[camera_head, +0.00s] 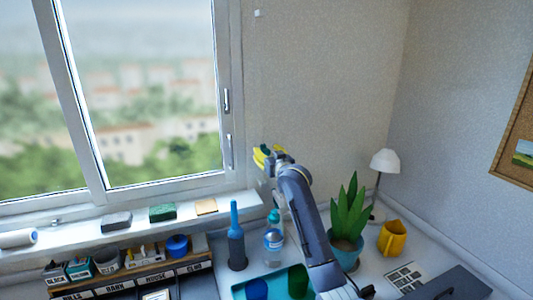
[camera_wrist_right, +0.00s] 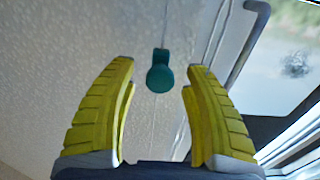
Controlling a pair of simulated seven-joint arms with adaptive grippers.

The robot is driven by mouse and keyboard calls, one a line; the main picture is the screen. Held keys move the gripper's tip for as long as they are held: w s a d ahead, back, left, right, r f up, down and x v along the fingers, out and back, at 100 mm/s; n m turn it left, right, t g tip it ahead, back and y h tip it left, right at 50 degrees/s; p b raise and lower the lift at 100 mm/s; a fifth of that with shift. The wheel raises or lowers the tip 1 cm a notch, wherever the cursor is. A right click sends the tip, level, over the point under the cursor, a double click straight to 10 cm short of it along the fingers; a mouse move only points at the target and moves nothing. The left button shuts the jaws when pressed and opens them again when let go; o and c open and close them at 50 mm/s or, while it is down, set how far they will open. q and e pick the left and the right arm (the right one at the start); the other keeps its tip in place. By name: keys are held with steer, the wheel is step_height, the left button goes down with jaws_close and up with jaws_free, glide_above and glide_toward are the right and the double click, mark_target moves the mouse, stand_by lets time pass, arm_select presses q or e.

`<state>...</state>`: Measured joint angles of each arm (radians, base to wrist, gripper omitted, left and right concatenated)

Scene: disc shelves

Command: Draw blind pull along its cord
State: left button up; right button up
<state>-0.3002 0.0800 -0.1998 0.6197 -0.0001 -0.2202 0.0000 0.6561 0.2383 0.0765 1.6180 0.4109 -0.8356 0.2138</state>
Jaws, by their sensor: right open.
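The blind pull (camera_wrist_right: 160,76) is a teal, rounded piece with a narrower top, seen in the right wrist view. Its thin pale cord (camera_wrist_right: 166,28) runs above it along the wall. My right gripper (camera_wrist_right: 160,76) is open, with one yellow finger on each side of the pull in the picture and a gap to both. I cannot tell how deep the pull lies between them. In the head view the right gripper (camera_head: 262,155) is by the wall right of the window, with a small green patch at its fingers. My left gripper is not in view.
The window frame (camera_head: 235,90) stands left of the gripper.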

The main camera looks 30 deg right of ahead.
steer(key=shift+o, duration=0.2)
steer(key=shift+w, duration=0.15)
jaws_close()
stand_by(0.4)
